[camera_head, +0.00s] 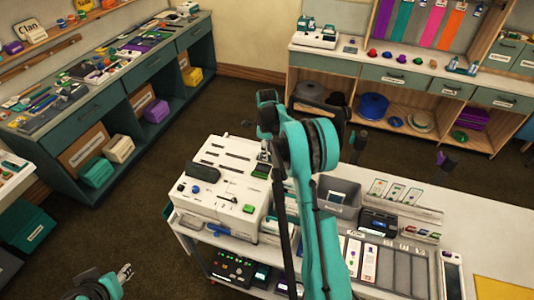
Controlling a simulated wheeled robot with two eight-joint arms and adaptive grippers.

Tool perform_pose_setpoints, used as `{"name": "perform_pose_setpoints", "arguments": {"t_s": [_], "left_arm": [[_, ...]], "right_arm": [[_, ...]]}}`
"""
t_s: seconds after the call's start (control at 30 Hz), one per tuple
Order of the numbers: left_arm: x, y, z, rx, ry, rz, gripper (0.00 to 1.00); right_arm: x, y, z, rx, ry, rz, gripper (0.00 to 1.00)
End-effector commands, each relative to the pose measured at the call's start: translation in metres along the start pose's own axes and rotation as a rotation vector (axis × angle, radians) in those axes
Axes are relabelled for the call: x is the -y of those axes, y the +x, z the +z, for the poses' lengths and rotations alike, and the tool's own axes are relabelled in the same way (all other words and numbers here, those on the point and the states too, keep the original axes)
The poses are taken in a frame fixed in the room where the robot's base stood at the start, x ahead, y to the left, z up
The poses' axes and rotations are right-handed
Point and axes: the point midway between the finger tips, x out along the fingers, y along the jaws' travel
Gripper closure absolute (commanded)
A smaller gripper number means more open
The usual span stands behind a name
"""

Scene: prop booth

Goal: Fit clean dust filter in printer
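The white printer (218,205) stands on the left end of the white work table, with slots, dark parts and green buttons on its top. My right arm rises in front of it and bends down over its right side. My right gripper (264,155) is small and partly hidden by my arm, just above or at the printer's top, near a green piece (261,171). I cannot tell whether it touches or holds that piece. My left gripper (125,272) is low at the left, over the floor, away from the printer. I cannot pick out the clean dust filter for certain.
A grey bin (338,196), a dark device (378,222) and card holders (395,193) stand on the table right of my arm. A slotted tray (402,270) lies in front of them. Benches line the walls; the carpet (130,215) at left is clear.

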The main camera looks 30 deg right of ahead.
Motion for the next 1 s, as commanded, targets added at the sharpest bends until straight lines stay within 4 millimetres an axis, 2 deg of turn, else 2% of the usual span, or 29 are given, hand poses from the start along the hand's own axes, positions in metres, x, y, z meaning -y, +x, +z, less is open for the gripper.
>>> {"name": "perform_pose_setpoints", "arguments": {"t_s": [0.3, 0.5, 0.7, 1.0], "left_arm": [[0.0, 0.0, 0.0, 0.0, 0.0, 0.0, 0.6], [0.0, 0.0, 0.0, 0.0, 0.0, 0.0, 0.6], [0.0, 0.0, 0.0, 0.0, 0.0, 0.0, 0.6], [0.0, 0.0, 0.0, 0.0, 0.0, 0.0, 0.6]], "right_arm": [[0.0, -0.068, 0.0, 0.0, 0.0, 0.0, 0.66], [0.0, -0.099, 0.0, 0.0, 0.0, 0.0, 0.66], [0.0, -0.108, 0.0, 0.0, 0.0, 0.0, 0.66], [0.0, -0.108, 0.0, 0.0, 0.0, 0.0, 0.66]]}}
